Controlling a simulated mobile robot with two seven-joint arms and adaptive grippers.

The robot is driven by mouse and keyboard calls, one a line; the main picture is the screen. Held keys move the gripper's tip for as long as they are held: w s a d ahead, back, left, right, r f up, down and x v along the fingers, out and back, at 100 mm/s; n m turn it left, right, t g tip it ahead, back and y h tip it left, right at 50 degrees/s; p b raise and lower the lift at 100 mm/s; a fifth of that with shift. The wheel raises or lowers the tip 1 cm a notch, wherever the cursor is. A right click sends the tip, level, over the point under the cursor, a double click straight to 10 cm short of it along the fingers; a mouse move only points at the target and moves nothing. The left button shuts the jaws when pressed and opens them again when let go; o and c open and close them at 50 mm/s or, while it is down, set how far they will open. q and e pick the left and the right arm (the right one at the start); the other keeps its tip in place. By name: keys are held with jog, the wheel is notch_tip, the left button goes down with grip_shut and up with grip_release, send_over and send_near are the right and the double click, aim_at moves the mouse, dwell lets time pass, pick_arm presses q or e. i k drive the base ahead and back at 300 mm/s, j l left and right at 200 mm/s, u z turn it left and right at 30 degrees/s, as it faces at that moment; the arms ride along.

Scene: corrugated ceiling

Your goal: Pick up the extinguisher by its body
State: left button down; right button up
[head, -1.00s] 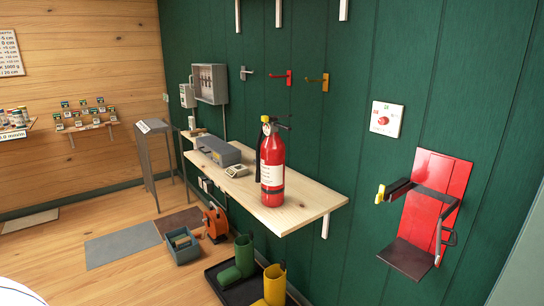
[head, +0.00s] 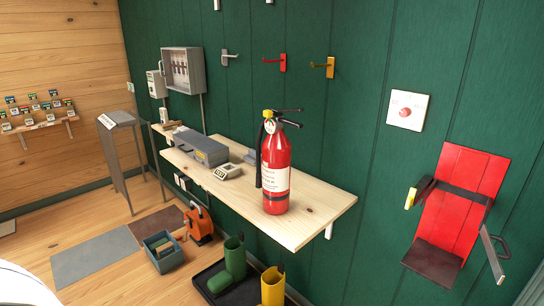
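The red fire extinguisher (head: 276,170) stands upright on the light wooden wall shelf (head: 313,205), towards the shelf's right end. It has a white label, a black hose on its left side and a dark handle on top. A red wall bracket (head: 465,195) with a dark foot plate and a strap hangs on the green wall to the right; its strap parts stand open and it is empty. Neither of my grippers shows in the head view.
A grey box (head: 201,149) and a small device with a display (head: 227,172) share the shelf, left of the extinguisher. A blue crate (head: 163,252) and an orange item (head: 199,224) are on the floor.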

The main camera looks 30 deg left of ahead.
aim_at(274, 178)
jog(key=i+j+z, duration=0.15)
jog(key=j, duration=0.5)
jog(key=j+z, duration=0.1)
jog(key=j, duration=0.5)
jog(key=i+j+z, duration=0.15)
jog(key=j, duration=0.5)
